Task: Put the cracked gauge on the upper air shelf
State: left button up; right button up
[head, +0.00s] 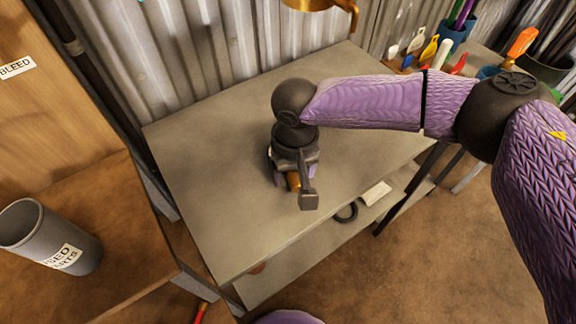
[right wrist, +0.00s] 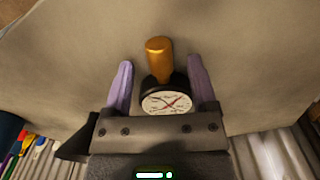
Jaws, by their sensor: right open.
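The gauge (right wrist: 166,103) has a round white dial marked with a red cross, a dark case and a brass stem (right wrist: 158,60). It is on the grey worktable (head: 205,190), between the purple fingers of my right gripper (right wrist: 160,68). The fingers are open, with a gap on each side of the gauge. In the head view my right gripper (head: 290,176) hides most of the gauge, and only a bit of brass (head: 294,181) shows. No shelf with an air label can be made out. My left gripper is out of view.
A grey used-parts bin (head: 72,248) stands on a wooden surface at the left, below a BLEED label (head: 17,68). A lower shelf (head: 290,268) holds a black ring (head: 346,212) and a pale card (head: 376,193). Tools and a blue cup (head: 457,32) stand back right.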

jog(key=shift+f, duration=0.4)
jog(key=shift+r, duration=0.1)
jog(key=shift+c, duration=1)
jog(key=c, duration=0.7)
grip_shut()
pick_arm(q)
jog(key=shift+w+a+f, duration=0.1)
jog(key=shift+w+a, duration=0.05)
